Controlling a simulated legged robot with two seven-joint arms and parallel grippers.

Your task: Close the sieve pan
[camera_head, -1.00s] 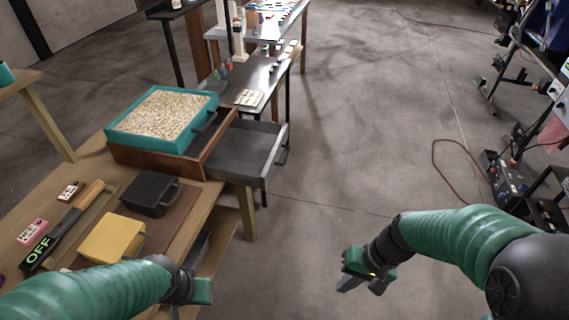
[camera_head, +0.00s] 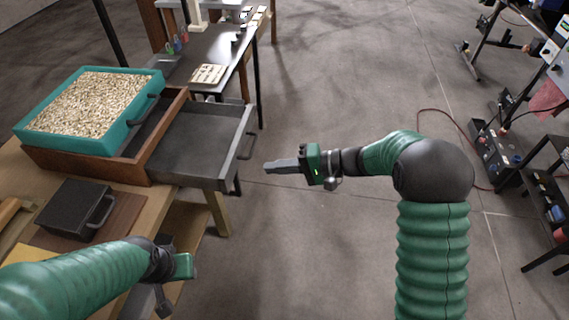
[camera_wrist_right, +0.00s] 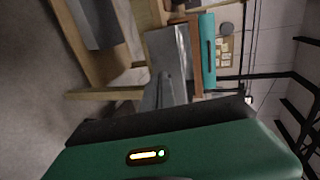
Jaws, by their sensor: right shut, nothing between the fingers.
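The grey metal sieve pan (camera_head: 200,140) is pulled out to the right of its wooden frame (camera_head: 85,165), with a handle (camera_head: 246,135) on its right end. A teal sieve tray (camera_head: 150,88) full of pale grains sits on the frame. My right gripper (camera_head: 268,168) is shut and empty, pointing left, a little right of the pan's handle and apart from it. In the right wrist view the pan (camera_wrist_right: 168,60) shows ahead of the gripper. My left gripper (camera_head: 172,280) hangs low at the table's front; its fingers are not clear enough to judge.
A black box with a handle (camera_head: 75,208) stands on the wooden table (camera_head: 165,205) near the frame. A dark table (camera_head: 215,55) with small items stands behind the pan. Floor is clear right of the pan. Equipment racks (camera_head: 500,150) stand at far right.

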